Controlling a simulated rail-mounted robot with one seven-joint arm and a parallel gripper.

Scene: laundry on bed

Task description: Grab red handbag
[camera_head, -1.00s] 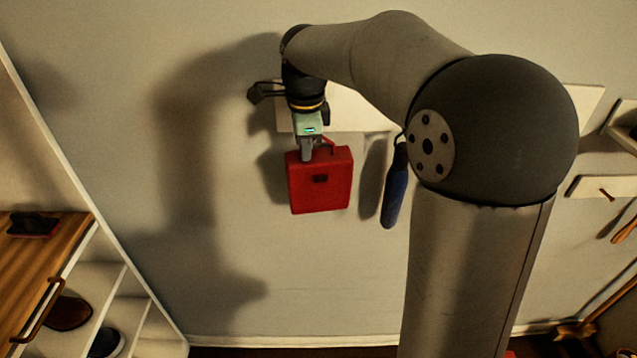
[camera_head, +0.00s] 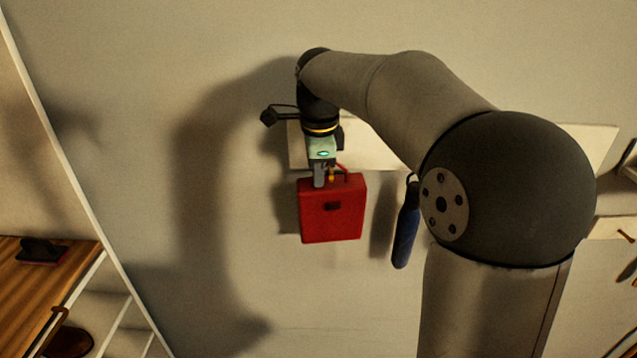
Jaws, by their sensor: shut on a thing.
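The red handbag (camera_head: 332,215) is a boxy bag with a dark clasp on its front and a thin red handle on top. It hangs upright in front of the pale wall, below the white wall board. My gripper (camera_head: 320,184) points down at the top of the bag, left of the handle's middle. It is shut on the bag at its top edge; the fingertips are partly hidden, so the exact grip point is unclear.
A white wall board (camera_head: 370,148) runs behind my arm. A dark blue umbrella-like item (camera_head: 405,228) hangs just right of the bag. A wooden-topped shelf unit (camera_head: 45,280) stands at lower left. Bare wall lies left of the bag.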

